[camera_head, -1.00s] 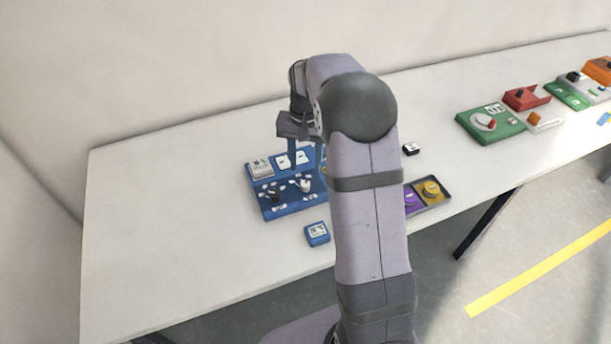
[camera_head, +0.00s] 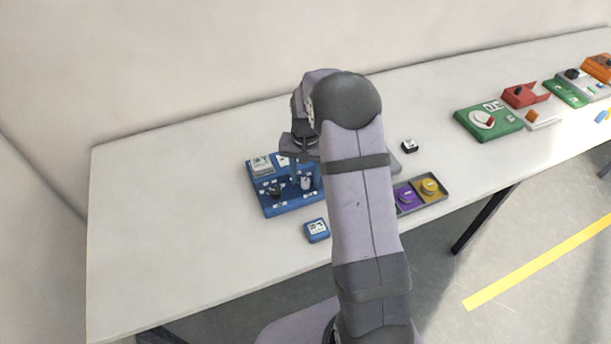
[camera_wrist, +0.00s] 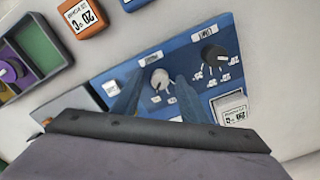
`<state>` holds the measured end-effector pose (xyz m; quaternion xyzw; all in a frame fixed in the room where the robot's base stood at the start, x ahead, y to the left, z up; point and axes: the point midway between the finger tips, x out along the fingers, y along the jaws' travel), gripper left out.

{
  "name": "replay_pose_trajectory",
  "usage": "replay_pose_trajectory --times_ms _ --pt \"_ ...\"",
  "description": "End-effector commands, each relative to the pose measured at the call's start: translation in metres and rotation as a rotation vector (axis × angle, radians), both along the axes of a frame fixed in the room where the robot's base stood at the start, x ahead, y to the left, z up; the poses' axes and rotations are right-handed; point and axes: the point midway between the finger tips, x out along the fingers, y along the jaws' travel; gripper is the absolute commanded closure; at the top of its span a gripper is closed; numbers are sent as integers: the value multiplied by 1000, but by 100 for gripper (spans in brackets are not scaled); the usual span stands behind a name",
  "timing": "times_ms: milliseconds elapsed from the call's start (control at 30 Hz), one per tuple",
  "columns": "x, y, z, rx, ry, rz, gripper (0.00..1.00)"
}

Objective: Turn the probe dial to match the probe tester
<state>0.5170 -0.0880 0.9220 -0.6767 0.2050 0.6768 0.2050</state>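A blue panel (camera_head: 268,208) stands on the table and carries a white dial (camera_wrist: 159,78) and a black dial (camera_wrist: 209,54). The labels above both dials are too small to read. My gripper (camera_wrist: 156,82) is over the panel, its two blue-grey fingers apart, one on each side of the white dial. I cannot tell whether they touch it. In the head view my gripper (camera_head: 301,178) hangs down at the white dial and partly hides it. A white block with a 20 °C label (camera_wrist: 232,108) sits on the panel. I cannot tell which thing is the probe tester.
A small blue labelled block (camera_head: 316,230) lies in front of the panel. The wrist view shows an orange block labelled 20 °C (camera_wrist: 82,17). A tray (camera_head: 437,199) with purple and yellow pieces is to the right. A green device (camera_head: 487,124) stands farther right. The table's left is clear.

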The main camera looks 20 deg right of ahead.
Motion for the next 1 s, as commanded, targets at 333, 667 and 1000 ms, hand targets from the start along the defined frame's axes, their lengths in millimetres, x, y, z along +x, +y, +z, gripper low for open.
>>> replay_pose_trajectory --times_ms 333,667,1000 --pt "0 0 1 0 0 3 100" --pt "0 0 1 -1 -1 100 100" --pt "1 0 1 -1 -2 362 100"
